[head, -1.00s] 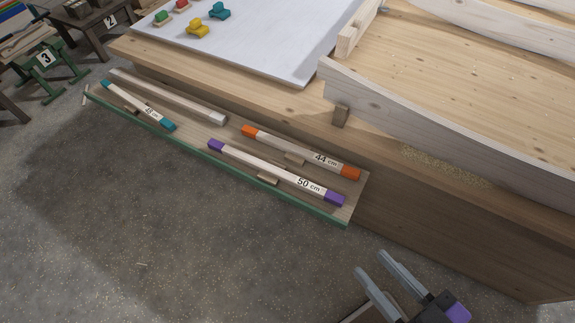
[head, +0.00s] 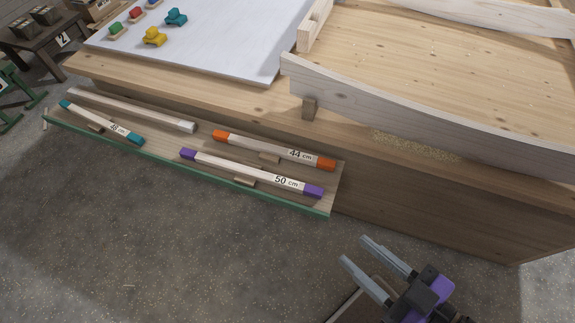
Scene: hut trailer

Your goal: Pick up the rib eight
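I cannot see a marking that reads eight, so I cannot tell which piece is rib eight. On the side shelf lie a stick with orange ends marked 44 cm (head: 275,150), a stick with purple ends marked 50 cm (head: 252,174), a shorter-looking stick with teal ends (head: 101,122) and a plain pale stick (head: 130,110). A curved pale plank (head: 420,117) stands on edge along the bench's front. My gripper (head: 354,250) is open and empty, over the floor, right of and nearer than the shelf, touching nothing.
The wooden bench (head: 235,107) carries a white board (head: 220,50) with several small coloured pieces, such as a yellow one (head: 154,37). The shelf has a green front edge (head: 190,175). A dark table (head: 50,38) stands at top left. The floor (head: 150,250) in front is clear.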

